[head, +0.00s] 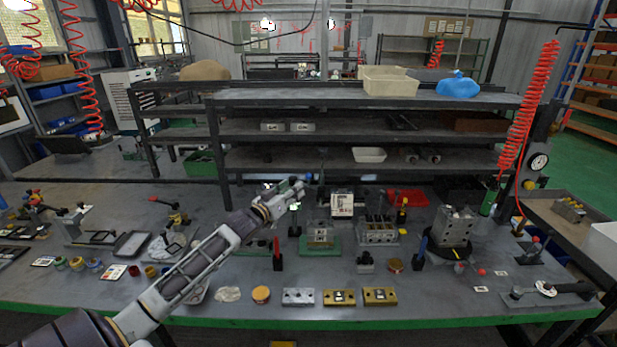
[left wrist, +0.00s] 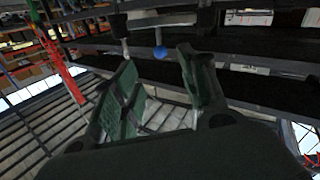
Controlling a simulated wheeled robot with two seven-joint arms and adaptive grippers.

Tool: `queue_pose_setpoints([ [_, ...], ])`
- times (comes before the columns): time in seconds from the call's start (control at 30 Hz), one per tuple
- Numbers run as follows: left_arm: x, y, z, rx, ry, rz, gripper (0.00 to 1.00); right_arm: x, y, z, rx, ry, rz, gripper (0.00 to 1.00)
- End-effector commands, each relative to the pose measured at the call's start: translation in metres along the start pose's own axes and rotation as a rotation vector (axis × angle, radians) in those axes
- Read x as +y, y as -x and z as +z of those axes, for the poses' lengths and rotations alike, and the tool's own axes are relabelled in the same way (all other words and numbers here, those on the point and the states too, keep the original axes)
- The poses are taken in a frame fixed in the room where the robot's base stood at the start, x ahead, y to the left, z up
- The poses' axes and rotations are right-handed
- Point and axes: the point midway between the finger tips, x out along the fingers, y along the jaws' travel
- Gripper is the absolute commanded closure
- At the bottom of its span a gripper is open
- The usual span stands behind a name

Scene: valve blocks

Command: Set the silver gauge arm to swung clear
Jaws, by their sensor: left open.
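My left gripper (head: 300,188) is raised above the middle of the workbench, in front of the lower shelf. In the left wrist view its two green-padded fingers (left wrist: 165,95) stand apart, with nothing held between them. I cannot single out the silver gauge arm with certainty. A round dial gauge (head: 539,160) stands on a dark post at the right, well apart from my gripper. A low silver bar with a white round part (head: 546,289) lies at the bench's right front. In the left wrist view a small blue ball (left wrist: 160,53) shows beyond the fingertips. My right gripper is not seen.
The bench's green front edge (head: 300,317) runs across the picture. Silver and brass blocks (head: 340,297) lie along the front. A green-based fixture (head: 320,246), a ported block (head: 378,232) and a grey valve block (head: 454,228) stand behind. Dark shelves (head: 370,134) rise at the back.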

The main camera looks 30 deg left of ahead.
Motion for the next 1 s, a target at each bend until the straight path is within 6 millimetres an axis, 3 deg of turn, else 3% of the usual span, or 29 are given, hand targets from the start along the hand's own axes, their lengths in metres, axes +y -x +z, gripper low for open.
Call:
queue_pose_setpoints([
  [1.0,0.000,-0.064,-0.001,0.001,0.000,-0.001,0.57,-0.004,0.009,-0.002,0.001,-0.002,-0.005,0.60],
])
